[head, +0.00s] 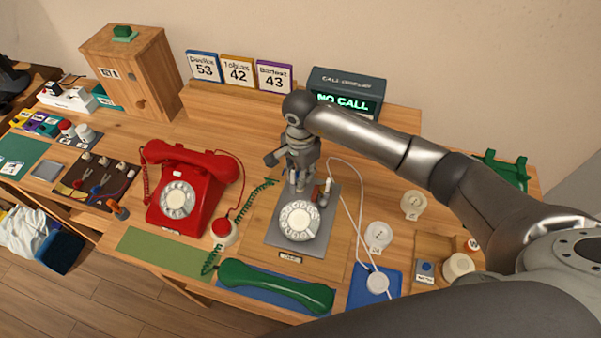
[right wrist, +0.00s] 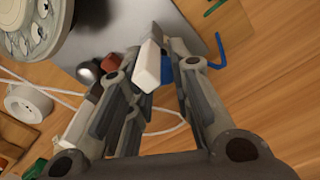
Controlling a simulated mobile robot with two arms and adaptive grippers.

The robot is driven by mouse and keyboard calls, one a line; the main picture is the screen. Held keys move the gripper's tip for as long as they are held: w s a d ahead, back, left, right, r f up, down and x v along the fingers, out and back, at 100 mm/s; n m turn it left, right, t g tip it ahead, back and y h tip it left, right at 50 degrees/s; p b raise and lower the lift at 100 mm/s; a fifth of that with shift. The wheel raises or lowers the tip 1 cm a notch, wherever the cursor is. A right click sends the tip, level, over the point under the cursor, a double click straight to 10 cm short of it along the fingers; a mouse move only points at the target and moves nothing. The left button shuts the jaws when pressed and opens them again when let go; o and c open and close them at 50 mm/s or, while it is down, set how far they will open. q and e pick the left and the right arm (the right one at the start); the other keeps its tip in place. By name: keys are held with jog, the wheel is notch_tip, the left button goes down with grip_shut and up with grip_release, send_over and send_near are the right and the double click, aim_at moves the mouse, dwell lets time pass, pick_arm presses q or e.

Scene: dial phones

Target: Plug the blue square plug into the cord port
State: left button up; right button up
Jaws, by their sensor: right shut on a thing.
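My right gripper (head: 299,178) points down behind the grey plate of the white dial phone (head: 299,221). Its fingers (right wrist: 150,80) are shut on a small white block (right wrist: 148,66) with a blue part (right wrist: 167,70) beside it. This looks like the blue square plug, but its shape is partly hidden by the fingers. A white cord (head: 357,215) loops near the gripper and runs down to a white disc (head: 377,283). I cannot make out the cord port. A small red piece (right wrist: 110,62) lies close by the finger. My left gripper does not show.
A red dial phone (head: 187,190) stands to the left. A green handset (head: 275,285) lies in front with a coiled green cord (head: 243,210). The display box (head: 345,93) reads "NO CALL" behind the gripper. White round parts (head: 412,204) lie to the right.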

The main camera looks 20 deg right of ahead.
jog(key=shift+f+b, duration=0.55)
jog(key=shift+b, duration=0.05)
jog(key=shift+r, duration=0.1)
jog(key=o, duration=0.9)
jog(key=shift+r, duration=0.1)
notch_tip(320, 180, up, 12)
jog(key=shift+f, duration=0.1)
jog(key=shift+f, duration=0.1)
dwell(0.3)
